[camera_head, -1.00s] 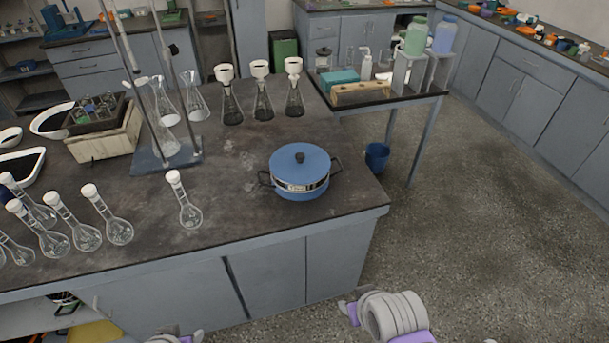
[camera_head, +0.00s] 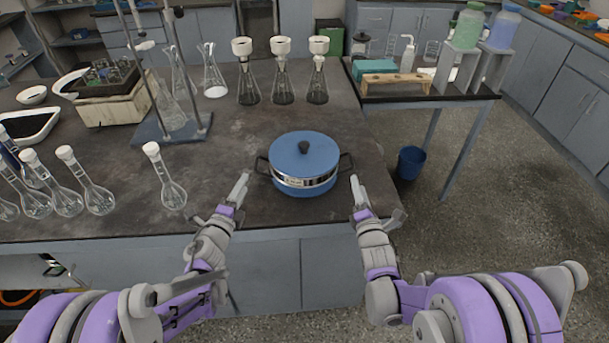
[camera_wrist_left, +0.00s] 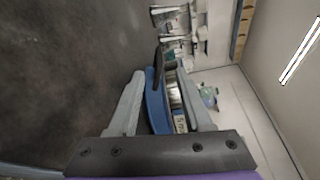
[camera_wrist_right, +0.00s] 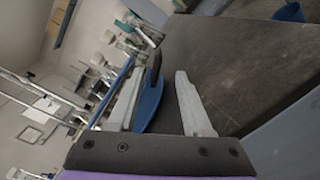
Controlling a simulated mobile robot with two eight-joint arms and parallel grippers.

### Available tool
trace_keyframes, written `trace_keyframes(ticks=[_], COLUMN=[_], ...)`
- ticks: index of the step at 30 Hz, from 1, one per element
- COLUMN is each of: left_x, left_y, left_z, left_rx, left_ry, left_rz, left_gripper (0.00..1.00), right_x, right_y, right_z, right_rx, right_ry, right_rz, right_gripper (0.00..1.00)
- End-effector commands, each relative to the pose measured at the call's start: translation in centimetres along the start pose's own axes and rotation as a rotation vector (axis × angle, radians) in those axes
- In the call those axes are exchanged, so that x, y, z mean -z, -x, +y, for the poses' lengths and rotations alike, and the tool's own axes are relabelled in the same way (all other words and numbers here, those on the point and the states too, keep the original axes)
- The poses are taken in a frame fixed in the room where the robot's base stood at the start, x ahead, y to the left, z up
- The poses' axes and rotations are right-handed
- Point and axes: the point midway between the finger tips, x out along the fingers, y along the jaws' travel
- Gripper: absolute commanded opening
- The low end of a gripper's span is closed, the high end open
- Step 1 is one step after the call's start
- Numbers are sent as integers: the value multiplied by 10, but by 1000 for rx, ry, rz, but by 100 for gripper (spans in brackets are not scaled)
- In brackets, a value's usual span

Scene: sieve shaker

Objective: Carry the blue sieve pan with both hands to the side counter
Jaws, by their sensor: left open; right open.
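The blue sieve pan (camera_head: 303,180) has a lid with a black knob, a silver band and two dark side handles. It stands upright near the front right of the dark bench. My left gripper (camera_head: 241,186) is open just in front of its left handle. My right gripper (camera_head: 356,187) is open just in front of its right handle. Neither gripper holds anything. The pan also shows beyond the open fingers in the left wrist view (camera_wrist_left: 157,108) and the right wrist view (camera_wrist_right: 150,105). A side counter (camera_head: 425,99) stands at the right, past a gap.
Flasks with white funnels (camera_head: 283,85) stand behind the pan. A volumetric flask (camera_head: 172,192) stands to its left, near a clamp stand (camera_head: 172,130). The side counter holds a wooden rack (camera_head: 397,85), a teal box and bottles. A blue bucket (camera_head: 411,163) is on the floor.

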Motion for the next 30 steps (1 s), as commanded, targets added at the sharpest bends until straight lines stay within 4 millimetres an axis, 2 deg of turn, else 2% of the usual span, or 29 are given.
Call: trace_keyframes(ticks=[14,17,24,30], left_x=[3,3,4,4], left_y=[-8,-20,-64,-94], left_z=[2,2,2,2], left_rx=[4,4,3,4], left_ry=[-16,-17,-16,-15], left_rz=[13,14,13,13], left_gripper=[50,50,50,50], right_x=[1,1,1,1], right_y=[-8,-20,-64,-94], right_z=[0,0,0,0], right_rx=[-10,-10,-10,-9], right_ry=[23,23,22,22], right_rz=[-4,-4,-4,-4], right_gripper=[50,50,50,50])
